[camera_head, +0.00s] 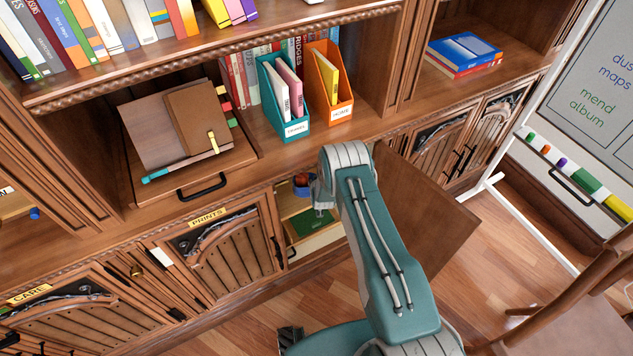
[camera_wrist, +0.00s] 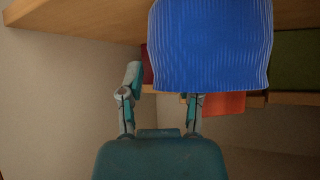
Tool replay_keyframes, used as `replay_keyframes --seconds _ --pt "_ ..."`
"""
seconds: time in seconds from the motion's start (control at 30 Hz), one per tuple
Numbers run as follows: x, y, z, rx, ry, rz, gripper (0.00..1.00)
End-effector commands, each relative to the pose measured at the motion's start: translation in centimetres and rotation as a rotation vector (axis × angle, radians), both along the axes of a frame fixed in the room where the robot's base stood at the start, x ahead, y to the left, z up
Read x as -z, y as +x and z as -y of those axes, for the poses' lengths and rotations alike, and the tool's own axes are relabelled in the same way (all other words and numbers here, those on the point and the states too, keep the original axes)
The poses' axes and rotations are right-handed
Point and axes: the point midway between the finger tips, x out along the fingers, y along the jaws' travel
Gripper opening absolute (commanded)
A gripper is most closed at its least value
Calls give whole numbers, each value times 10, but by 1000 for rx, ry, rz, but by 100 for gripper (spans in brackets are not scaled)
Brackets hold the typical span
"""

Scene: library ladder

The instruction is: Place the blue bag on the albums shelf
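A blue ribbed, soft-looking object, apparently the blue bag (camera_wrist: 210,45), fills the upper middle of the wrist view. My gripper (camera_wrist: 160,85) is below it and to its left, with its two fingers spread apart. The bag hides the right fingertip, and I cannot tell whether it touches a finger. In the head view my gripper is hidden behind my arm, at the open lower cabinet (camera_head: 318,240). A small blue and reddish item (camera_head: 303,185) shows inside that cabinet. No label reading albums is visible; brown albums or folders (camera_head: 165,130) lie in an open bay above.
An open cabinet door (camera_head: 425,210) stands right of my arm. Teal (camera_head: 283,100) and orange (camera_head: 330,85) file boxes stand on the shelf above. A wooden chair (camera_head: 570,310) and whiteboard (camera_head: 595,90) are at right. Red (camera_wrist: 224,104) and green (camera_wrist: 296,70) items show behind the bag.

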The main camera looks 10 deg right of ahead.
Motion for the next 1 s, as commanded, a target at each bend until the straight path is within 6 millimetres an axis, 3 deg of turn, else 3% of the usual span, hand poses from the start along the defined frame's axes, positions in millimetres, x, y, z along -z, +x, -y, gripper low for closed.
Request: replay_keyframes --seconds 0.37,1.0 --pt "-7 -7 -1 0 -1 -2 45" --pt "-67 -83 -5 -1 -1 -1 45"
